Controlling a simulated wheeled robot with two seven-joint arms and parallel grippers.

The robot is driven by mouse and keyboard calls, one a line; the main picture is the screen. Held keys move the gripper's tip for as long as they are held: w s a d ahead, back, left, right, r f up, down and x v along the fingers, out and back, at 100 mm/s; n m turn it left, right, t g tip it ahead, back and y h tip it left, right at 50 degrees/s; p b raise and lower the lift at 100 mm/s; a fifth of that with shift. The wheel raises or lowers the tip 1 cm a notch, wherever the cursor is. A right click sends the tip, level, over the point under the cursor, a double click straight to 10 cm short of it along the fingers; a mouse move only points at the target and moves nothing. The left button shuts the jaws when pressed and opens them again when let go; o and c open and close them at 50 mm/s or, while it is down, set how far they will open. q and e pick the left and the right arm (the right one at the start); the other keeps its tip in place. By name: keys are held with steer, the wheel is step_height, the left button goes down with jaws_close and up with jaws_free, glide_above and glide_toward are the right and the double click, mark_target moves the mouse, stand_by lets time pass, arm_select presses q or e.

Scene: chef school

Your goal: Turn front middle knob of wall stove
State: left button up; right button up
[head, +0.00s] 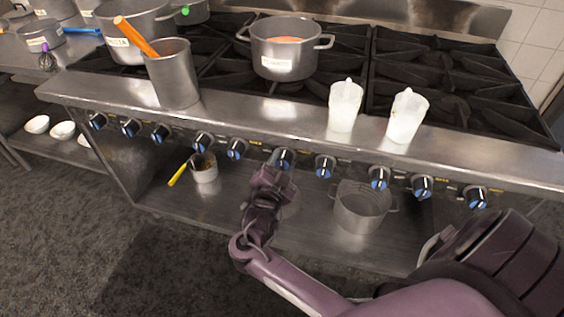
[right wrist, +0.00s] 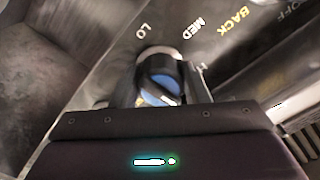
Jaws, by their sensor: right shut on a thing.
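The wall stove (head: 255,107) has a steel front with a row of black-and-blue knobs. My right gripper (head: 274,168) reaches up to a knob (head: 285,157) near the middle of the row. In the right wrist view this knob (right wrist: 160,82) sits between the two fingers of my right gripper (right wrist: 163,88), which are shut on it. Markings LO and MED show on the panel around it, with a yellow BACK label farther right. The knob's lower part is hidden by the gripper body. My left gripper is not in view.
A pot (head: 286,55) stands on the burners. A steel utensil holder (head: 173,80) and two white-filled containers (head: 344,107) (head: 406,116) stand on the front ledge. A pot (head: 363,209) and small cup (head: 204,170) are on the lower shelf. Neighbouring knobs (head: 236,148) (head: 325,166) flank my gripper.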

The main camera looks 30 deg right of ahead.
steer(key=n+p, duration=0.2)
steer(key=n, duration=0.2)
steer(key=shift+s+r, duration=0.1)
steer(key=n+p, duration=0.2)
steer(key=n, duration=0.1)
steer(key=shift+n+p, duration=0.3)
steer(key=n+p, duration=0.2)
steer(key=n, duration=0.1)
steer(key=shift+d+n, duration=0.1)
steer(key=shift+n, duration=0.2)
steer(key=n+p, duration=0.2)
steer(key=n, duration=0.2)
steer(key=shift+s+n, duration=0.1)
steer(key=shift+n, duration=0.2)
steer(key=n+p, duration=0.2)
steer(key=n, duration=0.2)
steer(key=shift+d+r, duration=0.1)
steer(key=n+p, duration=0.2)
steer(key=n, duration=0.2)
steer(key=n+p, duration=0.1)
steer(key=n, duration=0.2)
steer(key=shift+n, duration=0.3)
steer(key=shift+n+p, duration=0.45)
steer(key=shift+n, duration=1.25)
